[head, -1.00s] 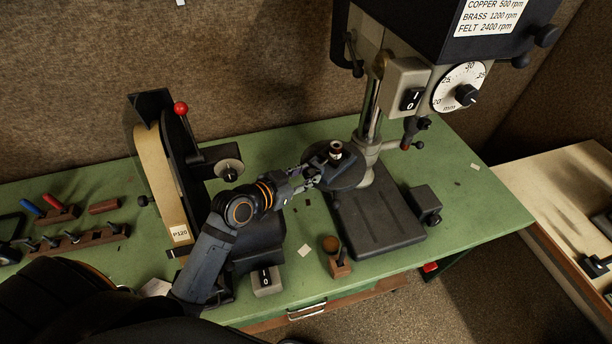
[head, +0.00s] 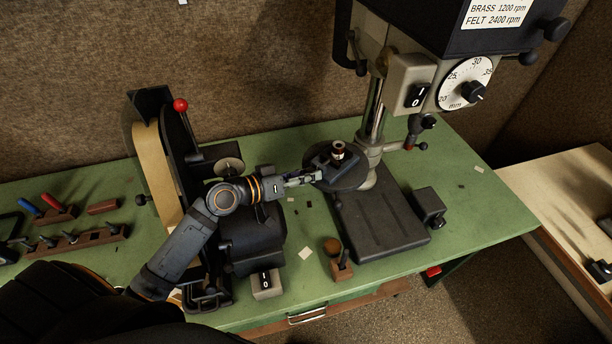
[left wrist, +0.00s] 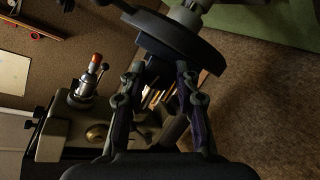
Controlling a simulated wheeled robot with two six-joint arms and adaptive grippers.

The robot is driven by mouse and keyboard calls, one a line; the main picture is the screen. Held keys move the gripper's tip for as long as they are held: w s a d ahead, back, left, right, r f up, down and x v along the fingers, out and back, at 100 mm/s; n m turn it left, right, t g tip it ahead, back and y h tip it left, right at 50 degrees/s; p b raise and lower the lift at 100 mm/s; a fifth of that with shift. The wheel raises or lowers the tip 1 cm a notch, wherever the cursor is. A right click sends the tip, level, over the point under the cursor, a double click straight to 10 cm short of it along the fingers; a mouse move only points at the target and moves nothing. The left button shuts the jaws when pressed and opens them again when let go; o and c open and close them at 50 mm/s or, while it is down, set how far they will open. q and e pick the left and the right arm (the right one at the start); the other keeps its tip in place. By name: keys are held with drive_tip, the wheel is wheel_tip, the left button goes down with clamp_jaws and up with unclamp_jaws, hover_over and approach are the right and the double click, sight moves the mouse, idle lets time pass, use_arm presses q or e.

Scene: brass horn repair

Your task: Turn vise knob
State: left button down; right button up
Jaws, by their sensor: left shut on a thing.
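The small dark vise (head: 320,161) sits on the round drill press table (head: 349,178) and holds a dark, brass-toned cylindrical part (head: 338,151) upright. My left gripper (head: 314,176) reaches in from the left, with its fingertips at the vise's near-left end. It is shut on the vise knob, which is mostly hidden between the fingers. In the left wrist view the fingers (left wrist: 160,75) close around a dark bluish piece just below the round table (left wrist: 185,35). My right gripper is not in view.
The drill press column (head: 373,110) and base (head: 380,225) are at the right.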

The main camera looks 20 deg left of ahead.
use_arm(q)
drive_tip(key=shift+r, duration=0.1)
idle(0.3)
drive_tip(key=c, duration=1)
unclamp_jaws()
wheel_tip(320, 180, up, 10)
drive_tip(key=shift+f, duration=0.1)
